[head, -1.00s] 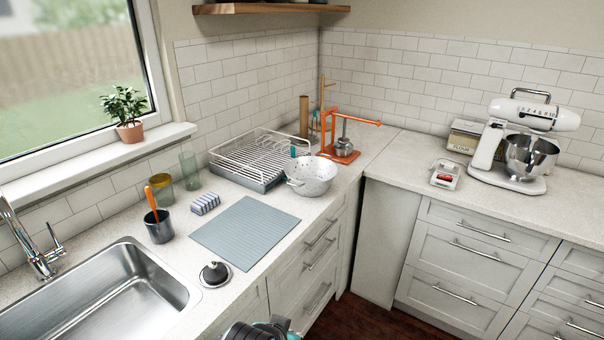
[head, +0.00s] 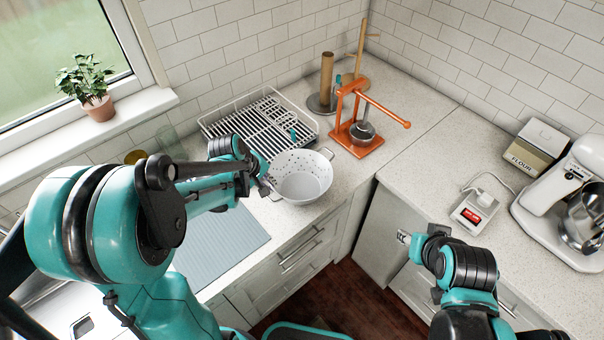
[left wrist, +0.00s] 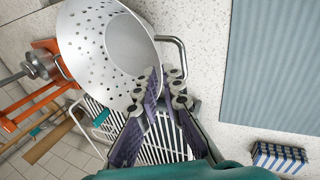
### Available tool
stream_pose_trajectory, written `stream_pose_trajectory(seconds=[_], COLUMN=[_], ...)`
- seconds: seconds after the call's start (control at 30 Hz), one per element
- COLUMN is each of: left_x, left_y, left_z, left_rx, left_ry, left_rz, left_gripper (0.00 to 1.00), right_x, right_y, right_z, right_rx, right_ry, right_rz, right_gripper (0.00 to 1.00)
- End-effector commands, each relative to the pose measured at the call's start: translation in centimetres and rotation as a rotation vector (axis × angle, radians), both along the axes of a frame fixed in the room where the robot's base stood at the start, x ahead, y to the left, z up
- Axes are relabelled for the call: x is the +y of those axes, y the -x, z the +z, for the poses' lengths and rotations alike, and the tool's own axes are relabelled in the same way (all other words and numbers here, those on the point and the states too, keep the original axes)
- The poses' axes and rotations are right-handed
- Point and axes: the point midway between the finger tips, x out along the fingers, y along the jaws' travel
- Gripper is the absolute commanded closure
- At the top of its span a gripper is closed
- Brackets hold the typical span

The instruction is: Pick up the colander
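The colander (head: 302,178) is a white bowl with small holes and a loop handle on each side. It stands upright on the counter in front of the dish rack. In the left wrist view the colander (left wrist: 97,50) fills the upper left, with one handle at its right side. My left gripper (head: 266,187) is at the colander's left rim, by that handle. In the left wrist view its fingers (left wrist: 163,85) are apart, with a gap between them at the rim; contact is unclear. My right gripper (head: 408,238) is over the drawers at right; its fingers are too small to read.
The dish rack (head: 260,118) stands behind the colander. An orange press (head: 358,140) is to its right, and a blue-grey mat (head: 222,250) lies to its left. A scale (head: 474,212), a flour box (head: 536,147) and a mixer (head: 560,190) occupy the right counter.

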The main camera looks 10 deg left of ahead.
Motion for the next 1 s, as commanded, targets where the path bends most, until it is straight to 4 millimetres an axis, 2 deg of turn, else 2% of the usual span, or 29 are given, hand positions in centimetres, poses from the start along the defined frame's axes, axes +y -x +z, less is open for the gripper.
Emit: stream_pose_trajectory(seconds=[0.03, 0.43, 0.73, 0.8, 1.0], left_x=[-0.2, -1.4, -1.6, -1.6, -1.6], left_y=[-0.2, -2.1, -2.3, -2.2, -2.3], left_z=[-0.9, -5.8, -6.2, -6.2, -6.1], left_rx=[0.0, -0.003, -0.003, -0.003, -0.003], left_ry=[0.0, -0.002, -0.002, -0.002, -0.002], left_rz=[-0.001, -0.003, -0.003, -0.003, -0.003], left_gripper=[0.93, 0.93, 0.93, 1.0, 1.0], right_x=[0.0, 0.0, 0.0, 0.0, 0.0], right_y=[0.0, 0.0, 0.0, 0.0, 0.0], right_z=[-0.4, -1.9, -1.9, -1.9, -1.9], right_rx=[0.0, 0.0, 0.0, 0.0, 0.0], right_ry=[0.0, 0.0, 0.0, 0.0, 0.0], right_rz=[0.0, 0.0, 0.0, 0.0, 0.0], right_gripper=[0.6, 0.6, 0.6, 0.6, 0.6])
